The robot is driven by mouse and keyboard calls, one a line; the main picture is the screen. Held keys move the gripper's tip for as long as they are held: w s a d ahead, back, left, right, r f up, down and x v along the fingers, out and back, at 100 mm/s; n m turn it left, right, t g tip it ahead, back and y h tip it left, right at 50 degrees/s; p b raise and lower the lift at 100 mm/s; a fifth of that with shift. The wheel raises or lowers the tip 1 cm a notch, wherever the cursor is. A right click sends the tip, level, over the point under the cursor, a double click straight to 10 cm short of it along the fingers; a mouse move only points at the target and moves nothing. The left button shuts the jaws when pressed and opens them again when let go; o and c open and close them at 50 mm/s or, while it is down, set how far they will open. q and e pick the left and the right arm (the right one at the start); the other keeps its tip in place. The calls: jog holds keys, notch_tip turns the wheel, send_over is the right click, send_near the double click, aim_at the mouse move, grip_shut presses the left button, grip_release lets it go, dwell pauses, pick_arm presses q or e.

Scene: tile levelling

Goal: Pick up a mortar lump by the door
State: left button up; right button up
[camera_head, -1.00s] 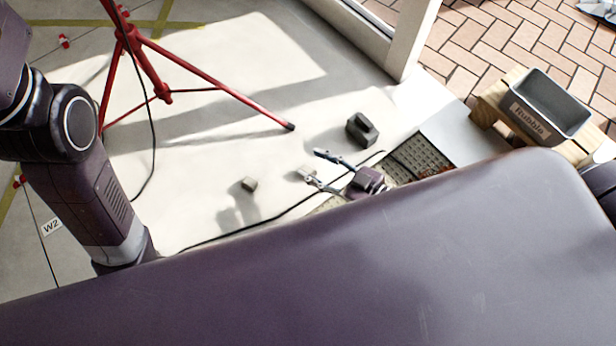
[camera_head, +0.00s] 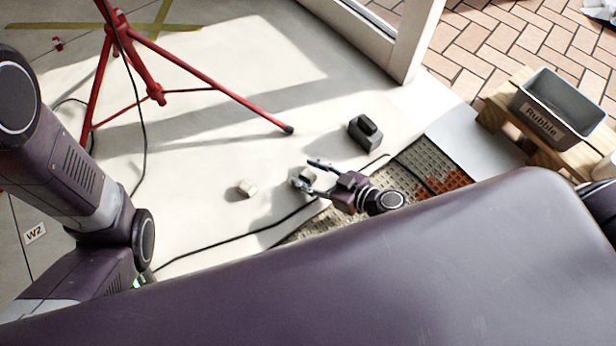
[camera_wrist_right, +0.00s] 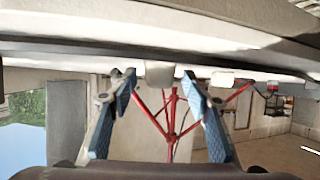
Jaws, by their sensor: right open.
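A small pale mortar lump (camera_head: 301,180) lies on the light floor in the head view, at the fingertips of my right gripper (camera_head: 308,174). In the right wrist view, which is upside down, this lump (camera_wrist_right: 158,73) shows between the spread fingertips of the gripper (camera_wrist_right: 158,84). The gripper is open and low over the floor; contact with the lump cannot be told. A second pale lump (camera_head: 247,188) lies farther left, and shows right of the fingers in the wrist view (camera_wrist_right: 224,79). My left arm is at the left; its gripper is not in view.
A dark block (camera_head: 365,132) stands behind my right gripper. A red tripod (camera_head: 155,90) and a black cable (camera_head: 235,235) are to the left. A "Rubble" box (camera_head: 535,117) sits on a wooden stand (camera_head: 493,115) at right. The door frame (camera_head: 410,45) is behind.

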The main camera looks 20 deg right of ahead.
jog(key=c, duration=1.2)
grip_shut()
jog(key=shift+r, duration=0.15)
